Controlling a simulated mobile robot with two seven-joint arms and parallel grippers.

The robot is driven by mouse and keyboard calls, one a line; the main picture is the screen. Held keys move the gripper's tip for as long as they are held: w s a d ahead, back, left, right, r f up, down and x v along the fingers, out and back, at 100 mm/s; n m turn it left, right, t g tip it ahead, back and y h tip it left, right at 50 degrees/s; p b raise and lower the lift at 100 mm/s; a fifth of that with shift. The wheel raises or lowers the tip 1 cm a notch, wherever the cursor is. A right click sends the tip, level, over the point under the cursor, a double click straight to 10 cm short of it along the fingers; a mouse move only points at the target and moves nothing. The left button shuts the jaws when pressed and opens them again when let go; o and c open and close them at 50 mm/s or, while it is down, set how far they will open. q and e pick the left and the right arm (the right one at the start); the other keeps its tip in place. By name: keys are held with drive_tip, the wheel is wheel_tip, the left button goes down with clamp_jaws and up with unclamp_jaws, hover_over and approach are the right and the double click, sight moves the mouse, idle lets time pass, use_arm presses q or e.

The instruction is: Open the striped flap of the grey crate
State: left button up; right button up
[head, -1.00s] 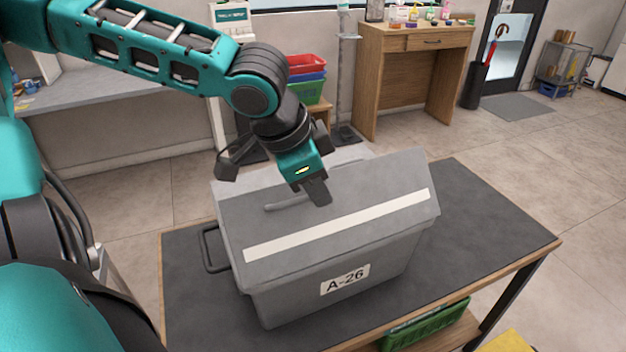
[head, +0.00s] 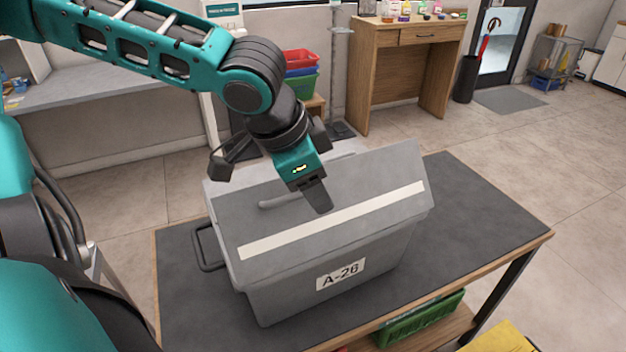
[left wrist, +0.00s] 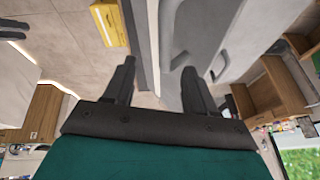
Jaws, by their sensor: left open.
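The grey crate (head: 300,300), labelled A-26, stands on a dark-topped table. Its striped flap (head: 385,175) faces me as a sloping panel with a white stripe and a grey bar handle (head: 280,203). I cannot tell if the flap is fully down. A lighter grey part of the top shows behind it. My left gripper (head: 318,203) is over the flap, just right of the handle, its tip close to the stripe. In the left wrist view its two fingers (left wrist: 160,66) are apart with nothing gripped; contact with the flap is unclear.
The table top (head: 480,220) is bare to the right of the crate. A wire side handle (head: 205,250) sticks out at the crate's left. A green bin (head: 420,320) sits on the lower shelf. A wooden desk (head: 400,60) stands behind.

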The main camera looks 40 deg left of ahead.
use_arm(q)
drive_tip(key=shift+r, duration=0.1)
drive_tip(key=v, duration=1.2)
drive_tip(key=shift+s+r, duration=0.2)
drive_tip(key=shift+r, duration=0.1)
